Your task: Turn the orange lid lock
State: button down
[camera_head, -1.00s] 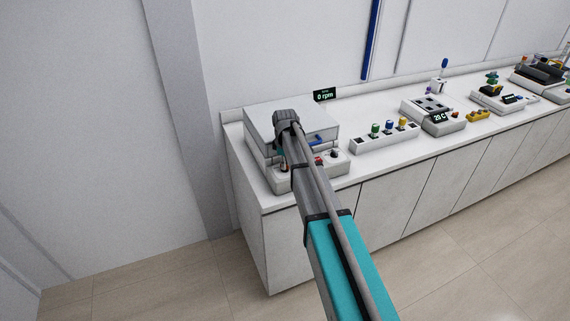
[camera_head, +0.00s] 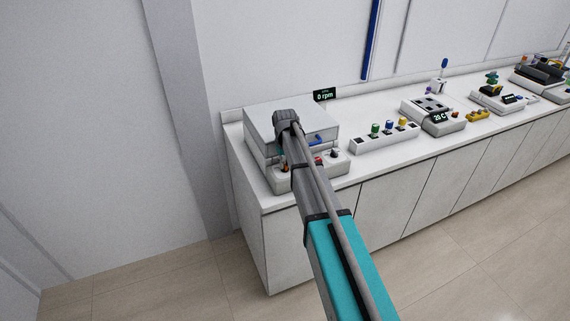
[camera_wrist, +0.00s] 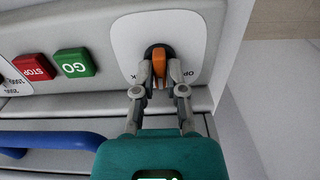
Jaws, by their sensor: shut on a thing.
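The orange lid lock (camera_wrist: 159,62) is a small orange knob on a dark round base, set on a white label plate (camera_wrist: 196,28) on the machine's front panel in the wrist view. My gripper (camera_wrist: 159,75) is shut on the orange lock, one finger on each side. The lettering on the plate is partly hidden by the fingers. In the head view the machine (camera_head: 262,119) is a white box with a lid at the left end of the bench. My arm covers much of its front there, and the lock is hard to make out.
A green GO button (camera_wrist: 75,62) and a red STOP button (camera_wrist: 34,67) sit left of the lock. A blue handle (camera_wrist: 60,141) runs along the machine near my gripper. A display (camera_head: 325,95) reads 0 rpm. A rack with coloured caps (camera_head: 384,138) stands to the right.

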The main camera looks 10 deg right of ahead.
jog(key=m, duration=0.4)
jog(key=shift+m, duration=2.3)
jog(key=c, duration=0.7)
grip_release()
jog(key=shift+n, duration=0.4)
